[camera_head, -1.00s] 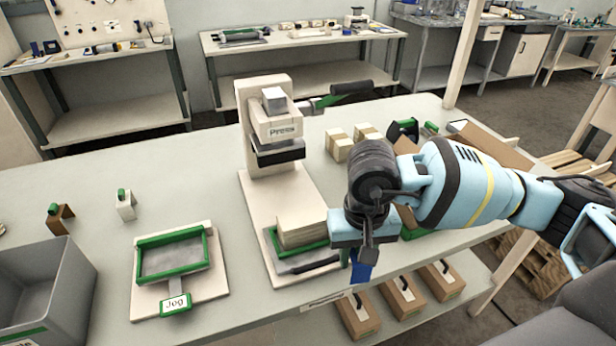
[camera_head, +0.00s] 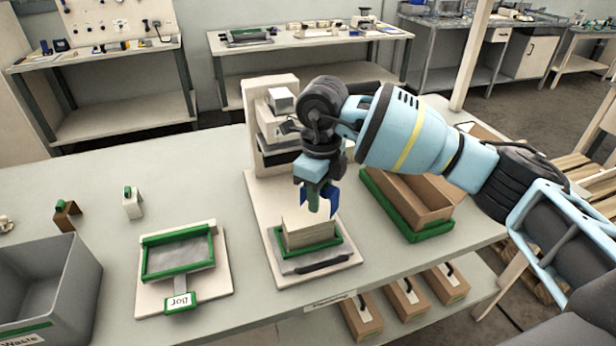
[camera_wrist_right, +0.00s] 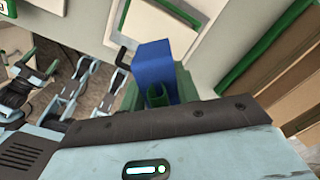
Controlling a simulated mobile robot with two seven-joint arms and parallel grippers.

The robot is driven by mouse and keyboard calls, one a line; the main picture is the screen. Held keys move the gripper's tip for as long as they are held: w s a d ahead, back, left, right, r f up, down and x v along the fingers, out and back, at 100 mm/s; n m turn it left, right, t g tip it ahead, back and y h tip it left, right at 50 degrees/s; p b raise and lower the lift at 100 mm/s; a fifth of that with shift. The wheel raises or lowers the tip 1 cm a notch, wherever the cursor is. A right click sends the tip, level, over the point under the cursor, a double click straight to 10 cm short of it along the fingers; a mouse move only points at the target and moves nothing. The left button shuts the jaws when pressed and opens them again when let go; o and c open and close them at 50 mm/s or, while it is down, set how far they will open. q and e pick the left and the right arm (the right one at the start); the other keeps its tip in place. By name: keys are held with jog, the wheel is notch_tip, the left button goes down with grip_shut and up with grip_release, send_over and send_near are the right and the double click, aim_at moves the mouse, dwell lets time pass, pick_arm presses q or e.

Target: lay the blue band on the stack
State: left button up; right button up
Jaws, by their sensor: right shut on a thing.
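The stack (camera_head: 308,233) of kraft sheets sits in a green-edged tray on the press base. My right gripper (camera_head: 318,204) is above the stack, pointing down, shut on the blue band (camera_head: 333,202). Blue shows on both sides of its green fingertips in the head view. In the right wrist view the blue band (camera_wrist_right: 153,62) stands out in front of the green fingers (camera_wrist_right: 158,95). A small gap seems to lie between the band and the stack, but I cannot tell its size.
The press (camera_head: 270,90) stands behind the stack, partly hidden by my right arm. A cardboard box in a green tray (camera_head: 428,231) is to the right. The jog tray (camera_head: 147,262) and a grey waste bin (camera_head: 70,270) are to the left, with clear table between.

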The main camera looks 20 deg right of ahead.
jog(key=m, duration=0.1)
jog(key=w+m, duration=0.1)
jog(key=r+m, duration=0.1)
jog(key=m, duration=0.1)
jog(key=shift+w+a, duration=0.3)
jog(key=shift+a, duration=0.1)
jog(key=m, duration=0.2)
jog(key=w+r+m, duration=0.1)
jog(key=m, duration=0.1)
jog(key=shift+w+a, duration=0.1)
jog(key=shift+a, duration=0.25)
pick_arm(q)
jog(key=shift+s+f, duration=0.1)
pick_arm(e)
jog(key=shift+f, duration=0.15)
